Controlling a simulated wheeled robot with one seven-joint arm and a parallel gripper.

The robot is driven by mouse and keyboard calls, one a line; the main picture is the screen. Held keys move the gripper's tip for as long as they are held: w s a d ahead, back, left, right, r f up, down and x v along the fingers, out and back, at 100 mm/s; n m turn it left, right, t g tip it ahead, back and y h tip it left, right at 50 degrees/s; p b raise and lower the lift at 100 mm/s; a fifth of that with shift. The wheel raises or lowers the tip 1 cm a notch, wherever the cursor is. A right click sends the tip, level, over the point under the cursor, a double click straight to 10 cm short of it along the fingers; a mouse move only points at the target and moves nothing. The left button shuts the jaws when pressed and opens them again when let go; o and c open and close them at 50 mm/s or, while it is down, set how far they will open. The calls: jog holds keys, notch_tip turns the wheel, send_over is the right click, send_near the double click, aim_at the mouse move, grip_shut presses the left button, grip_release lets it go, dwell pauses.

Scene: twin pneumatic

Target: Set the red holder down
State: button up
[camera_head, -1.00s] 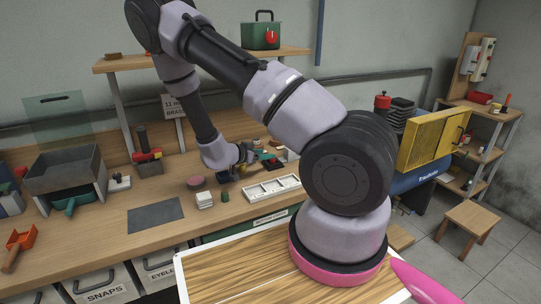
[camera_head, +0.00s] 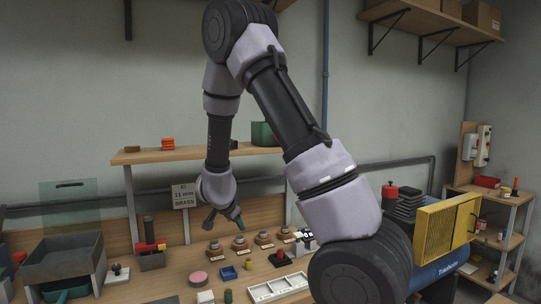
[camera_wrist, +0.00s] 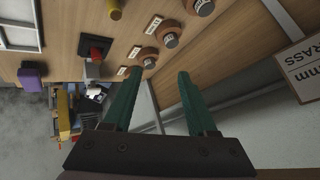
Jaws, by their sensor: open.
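A small red piece on a black base (camera_head: 281,258), which looks like the red holder, sits on the workbench. It also shows in the wrist view (camera_wrist: 97,48), up and left of my fingers. My gripper (camera_head: 225,225) is above the bench, to the left of the red piece and apart from it. In the wrist view the green fingers of my gripper (camera_wrist: 158,73) are spread, with nothing held between them.
Several round pieces on orange bases (camera_head: 240,243) stand in a row at the back of the bench. A sign (camera_head: 186,196) stands behind them. A white divided tray (camera_head: 279,288), a blue tray (camera_head: 229,273) and a pink disc (camera_head: 198,278) are nearer. A shelf (camera_head: 140,156) is above.

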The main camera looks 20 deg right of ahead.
jog(key=s+a+r+n+t+y, duration=0.1)
jog(key=s+a+r+n+y, duration=0.2)
jog(key=r, duration=0.7)
jog(key=s+a+r+n+y, duration=0.1)
jog(key=s+r+y, duration=0.3)
jog(key=r, duration=0.6)
jog(key=s+d+r+n, duration=0.2)
jog(key=s+r, duration=0.2)
jog(key=s, duration=0.6)
jog(key=s+d+r+n+g, duration=0.1)
jog(key=s+d+r+n, duration=0.1)
jog(key=s, duration=0.9)
jog(key=shift+d+r, duration=0.6)
jog(key=shift+r, duration=0.3)
